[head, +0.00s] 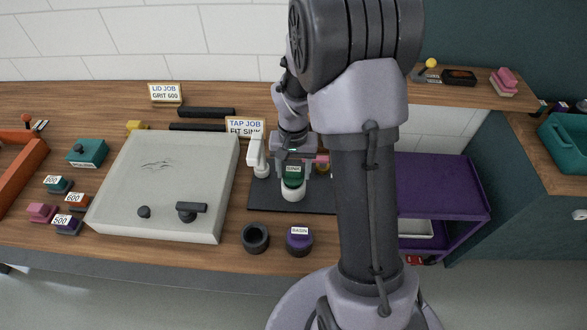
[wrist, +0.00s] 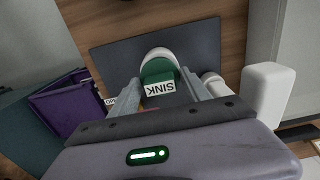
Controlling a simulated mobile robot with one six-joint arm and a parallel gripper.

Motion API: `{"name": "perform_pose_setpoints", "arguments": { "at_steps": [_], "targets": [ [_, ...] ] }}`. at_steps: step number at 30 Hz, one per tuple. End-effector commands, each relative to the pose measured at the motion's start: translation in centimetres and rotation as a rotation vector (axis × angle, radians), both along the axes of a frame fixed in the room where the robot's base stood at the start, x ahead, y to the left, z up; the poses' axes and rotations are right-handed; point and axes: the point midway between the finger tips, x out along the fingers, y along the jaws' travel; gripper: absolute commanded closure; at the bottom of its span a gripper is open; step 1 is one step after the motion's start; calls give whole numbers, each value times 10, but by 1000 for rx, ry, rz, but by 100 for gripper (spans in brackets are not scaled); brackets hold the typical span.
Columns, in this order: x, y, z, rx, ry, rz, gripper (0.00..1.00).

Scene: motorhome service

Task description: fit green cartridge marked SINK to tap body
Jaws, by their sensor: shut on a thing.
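The green cartridge (head: 292,171) has a white label, which reads SINK in the wrist view (wrist: 157,73). My gripper (head: 293,168) is shut on it, with one finger on each side. The white tap body (head: 293,192) stands on a dark mat (head: 263,198); its round end lies directly below the cartridge, and its white rim shows behind the cartridge in the wrist view (wrist: 157,53). The tap's white upright part (head: 257,157) stands just left of my gripper. The cartridge's lower end is hidden, so I cannot tell how deep it sits.
A purple cartridge marked BASIN (head: 299,243) and a dark round holder (head: 255,238) stand at the front. A sign reading TAP JOB FIT SINK (head: 246,125) stands behind. A large pale lid (head: 165,180) fills the left. A purple trolley (head: 440,190) stands right.

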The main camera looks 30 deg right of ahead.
Motion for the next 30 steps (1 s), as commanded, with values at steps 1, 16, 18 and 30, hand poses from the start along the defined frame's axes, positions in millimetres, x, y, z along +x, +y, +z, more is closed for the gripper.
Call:
{"name": "perform_pose_setpoints", "arguments": {
  "at_steps": [1, 16, 18, 30],
  "targets": [
    [0, 0, -3, 0, 0, 0, 88],
    [0, 0, -18, 0, 0, 0, 88],
    [0, 0, -20, 0, 0, 0, 88],
    [0, 0, -20, 0, 0, 0, 19]
  ]
}}
